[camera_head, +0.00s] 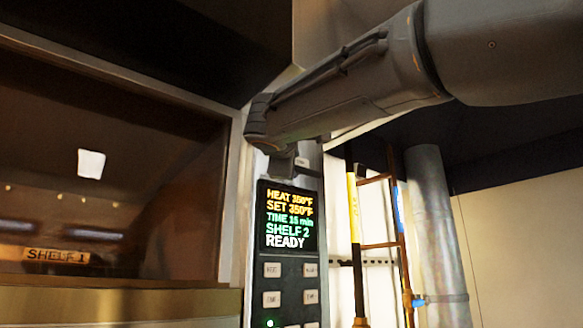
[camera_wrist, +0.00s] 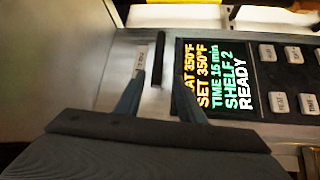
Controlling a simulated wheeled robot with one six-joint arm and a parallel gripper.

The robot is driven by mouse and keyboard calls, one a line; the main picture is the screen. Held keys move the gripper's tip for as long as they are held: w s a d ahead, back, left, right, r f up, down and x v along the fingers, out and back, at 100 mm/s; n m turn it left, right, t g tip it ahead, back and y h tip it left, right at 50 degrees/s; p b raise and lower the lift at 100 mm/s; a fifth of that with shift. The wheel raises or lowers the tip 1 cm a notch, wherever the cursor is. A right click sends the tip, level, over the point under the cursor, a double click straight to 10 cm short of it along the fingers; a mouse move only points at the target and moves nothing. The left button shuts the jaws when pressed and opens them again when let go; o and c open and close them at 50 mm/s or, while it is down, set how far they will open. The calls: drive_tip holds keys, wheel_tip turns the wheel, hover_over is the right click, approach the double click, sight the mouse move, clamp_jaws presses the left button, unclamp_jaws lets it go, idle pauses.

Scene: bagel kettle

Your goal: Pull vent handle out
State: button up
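The vent handle (camera_wrist: 158,58) looks like a short black bar on the pale panel beside the display, seen in the wrist view. A small label (camera_wrist: 141,57) is next to it. My gripper (camera_wrist: 160,87) is open, with one finger on each side of the handle's line in the picture. The fingertips are close to the handle's near end; whether they touch it I cannot tell. In the head view my gripper (camera_head: 286,163) is at the top of the control panel, just above the display, and the handle is hidden behind it.
The display (camera_head: 288,218) reads READY, with buttons (camera_head: 291,284) below it. The oven's glass door (camera_head: 110,170), marked SHELF 1, is at the left. Pipes (camera_head: 357,220) and a grey metal duct (camera_head: 440,230) stand at the right.

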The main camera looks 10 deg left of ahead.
drive_tip(key=shift+w+a+r+p, duration=0.25)
drive_tip(key=shift+w+p, duration=0.45)
drive_tip(key=shift+w, duration=0.5)
drive_tip(key=shift+w+a+r+p, duration=0.25)
drive_tip(key=shift+w+p, duration=0.5)
drive_tip(key=shift+w, duration=0.4)
drive_tip(key=shift+w+a+r+p, duration=0.25)
drive_tip(key=shift+w+p, duration=0.45)
drive_tip(key=shift+w, duration=0.5)
drive_tip(key=shift+d, duration=0.1)
clamp_jaws()
